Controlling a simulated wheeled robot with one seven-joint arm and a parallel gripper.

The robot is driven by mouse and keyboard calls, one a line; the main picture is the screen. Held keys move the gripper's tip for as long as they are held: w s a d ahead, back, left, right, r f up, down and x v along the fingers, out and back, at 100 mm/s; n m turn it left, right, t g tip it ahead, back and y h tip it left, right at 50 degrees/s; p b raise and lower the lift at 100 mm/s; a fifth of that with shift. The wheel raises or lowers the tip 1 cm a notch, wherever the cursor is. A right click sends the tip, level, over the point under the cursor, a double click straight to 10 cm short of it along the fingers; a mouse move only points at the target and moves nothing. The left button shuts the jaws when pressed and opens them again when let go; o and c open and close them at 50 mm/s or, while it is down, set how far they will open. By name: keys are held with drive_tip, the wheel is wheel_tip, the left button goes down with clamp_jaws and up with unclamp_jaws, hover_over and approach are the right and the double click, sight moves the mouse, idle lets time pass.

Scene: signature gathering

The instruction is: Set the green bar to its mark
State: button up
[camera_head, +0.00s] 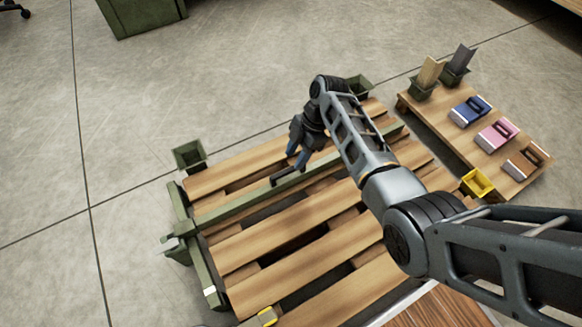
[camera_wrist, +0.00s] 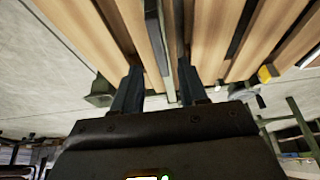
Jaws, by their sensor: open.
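The green bar (camera_head: 235,207) lies across the wooden pallet (camera_head: 290,235), from the left green rail (camera_head: 183,210) to the far right edge.
Green bins stand at the pallet's far left (camera_head: 189,155) and far right (camera_head: 358,87) corners. A low table (camera_head: 440,118) at right holds binders and green holders. Floor at left is clear.

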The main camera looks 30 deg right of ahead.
sight(289, 170)
drive_tip(key=b+x, duration=0.1)
drive_tip(key=x, duration=0.3)
drive_tip(key=shift+a+f+b, duration=0.1)
drive_tip(key=shift+f+b, duration=0.3)
clamp_jaws()
idle(0.4)
